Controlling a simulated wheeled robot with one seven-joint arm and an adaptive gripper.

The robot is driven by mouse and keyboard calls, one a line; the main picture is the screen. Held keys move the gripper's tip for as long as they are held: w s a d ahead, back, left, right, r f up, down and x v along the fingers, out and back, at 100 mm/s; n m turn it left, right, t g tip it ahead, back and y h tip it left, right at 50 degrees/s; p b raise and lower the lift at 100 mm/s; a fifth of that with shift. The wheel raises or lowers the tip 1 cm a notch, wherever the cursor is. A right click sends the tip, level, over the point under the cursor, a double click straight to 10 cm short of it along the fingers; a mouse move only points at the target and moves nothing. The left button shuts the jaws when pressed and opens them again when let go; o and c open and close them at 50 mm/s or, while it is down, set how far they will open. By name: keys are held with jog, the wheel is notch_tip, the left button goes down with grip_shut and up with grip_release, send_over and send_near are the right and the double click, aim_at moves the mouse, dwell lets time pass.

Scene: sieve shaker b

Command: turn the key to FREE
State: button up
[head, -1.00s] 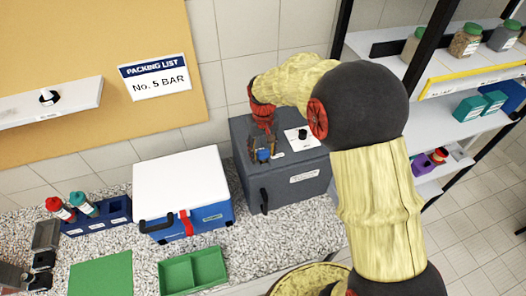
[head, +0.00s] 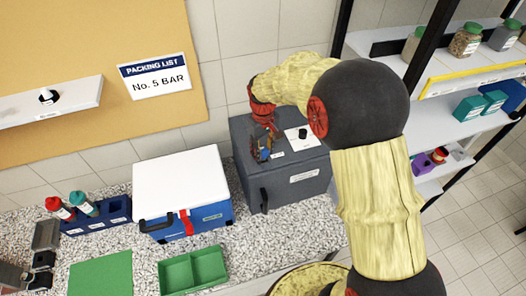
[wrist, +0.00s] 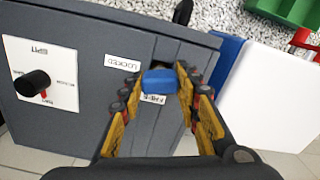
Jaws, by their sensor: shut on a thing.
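The blue key (wrist: 159,81) is on the top face of the grey sieve shaker box (wrist: 80,45), between the LOCKED label (wrist: 122,63) and the FREE label (wrist: 152,99). My gripper (wrist: 160,78) is shut on the key, one yellow-and-black finger on each side of it. In the head view my gripper (head: 264,146) reaches down onto the top of the grey box (head: 312,164), and its fingers mostly hide the key. The key's exact pointing direction is hard to tell.
A black knob (wrist: 32,84) on a white dial plate sits beside the key on the same top. A blue case with a white lid (head: 180,180) stands just left of the box. A green tray (head: 193,270) is in front. Shelves (head: 470,75) rise at right.

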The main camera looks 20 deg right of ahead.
jog(key=n, duration=0.3)
jog(key=shift+n, duration=1.8)
jog(key=shift+n, duration=0.9)
jog(key=n, duration=0.3)
jog(key=shift+n, duration=0.3)
jog(key=n, duration=0.4)
jog(key=shift+n, duration=0.3)
jog(key=o, duration=1.1)
jog(key=shift+o, duration=0.5)
